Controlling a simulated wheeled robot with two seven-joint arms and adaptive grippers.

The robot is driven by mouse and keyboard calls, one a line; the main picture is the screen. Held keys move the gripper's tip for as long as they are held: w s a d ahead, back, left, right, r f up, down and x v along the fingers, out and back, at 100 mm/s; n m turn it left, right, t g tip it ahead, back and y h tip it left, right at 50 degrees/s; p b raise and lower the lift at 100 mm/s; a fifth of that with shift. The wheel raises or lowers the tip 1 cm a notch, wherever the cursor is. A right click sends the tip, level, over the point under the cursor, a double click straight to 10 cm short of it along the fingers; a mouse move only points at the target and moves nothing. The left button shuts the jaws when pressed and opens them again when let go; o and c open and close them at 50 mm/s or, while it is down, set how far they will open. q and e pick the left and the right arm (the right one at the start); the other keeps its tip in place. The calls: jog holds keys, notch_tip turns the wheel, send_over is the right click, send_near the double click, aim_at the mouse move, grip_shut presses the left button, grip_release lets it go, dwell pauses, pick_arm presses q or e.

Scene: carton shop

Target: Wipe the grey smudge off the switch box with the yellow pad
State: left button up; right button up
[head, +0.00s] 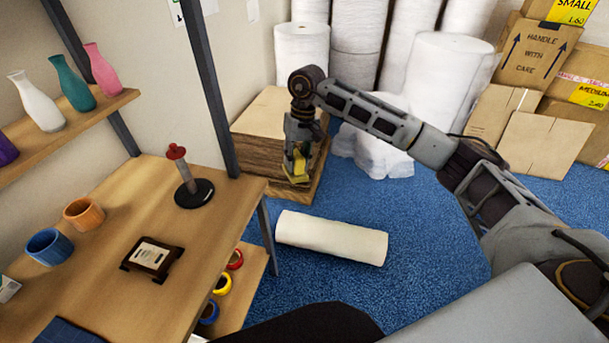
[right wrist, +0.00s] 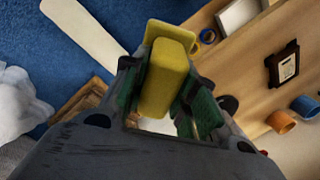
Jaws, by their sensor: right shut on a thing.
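The yellow pad (head: 299,165) is held in my right gripper (head: 298,172), above the floor beyond the table's far right side. In the right wrist view the yellow pad (right wrist: 165,78) sits between the green-lined fingers of the right gripper (right wrist: 170,100), which is shut on it. A small dark brown box with a pale face (head: 152,257) lies on the table and looks like the switch box; it also shows in the right wrist view (right wrist: 286,66). Small dark marks show on its face, but I cannot tell a grey smudge. The pad is well apart from it. My left gripper is out of view.
The wooden table (head: 110,215) carries a red-topped post on a black disc (head: 190,180), an orange cup (head: 83,213) and a blue cup (head: 49,246). A dark rack upright (head: 212,85) rises at the table's far edge. A white roll (head: 330,238) lies on the blue floor.

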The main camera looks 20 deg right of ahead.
jog(key=w+a+r+g+y+p, duration=0.1)
jog(key=a+r, duration=0.2)
jog(key=r, duration=1)
jog(key=a+r+m+g+y+p, duration=0.1)
jog(key=a+r, duration=0.3)
jog(key=r, duration=0.9)
jog(key=w+a+r+g+y+p, duration=0.1)
jog(key=a+r+y, duration=0.15)
jog(key=r, duration=1.05)
jog(key=s+a+r+m+t+y, duration=0.1)
jog(key=s+r+m+t+y, duration=0.1)
jog(key=r+m+t, duration=0.3)
jog(key=s+a+r+m+t+y, duration=0.2)
jog(key=s+r+m+t, duration=0.2)
jog(key=r, duration=0.8)
jog(key=s+a+r+m+t+y, duration=0.2)
jog(key=s+r+m+t, duration=0.1)
jog(key=r+m+t, duration=0.2)
jog(key=shift+s+r+m+t+p, duration=0.3)
jog(key=shift+r+m, duration=0.8)
jog(key=shift+r, duration=1.25)
jog(key=shift+y, duration=0.25)
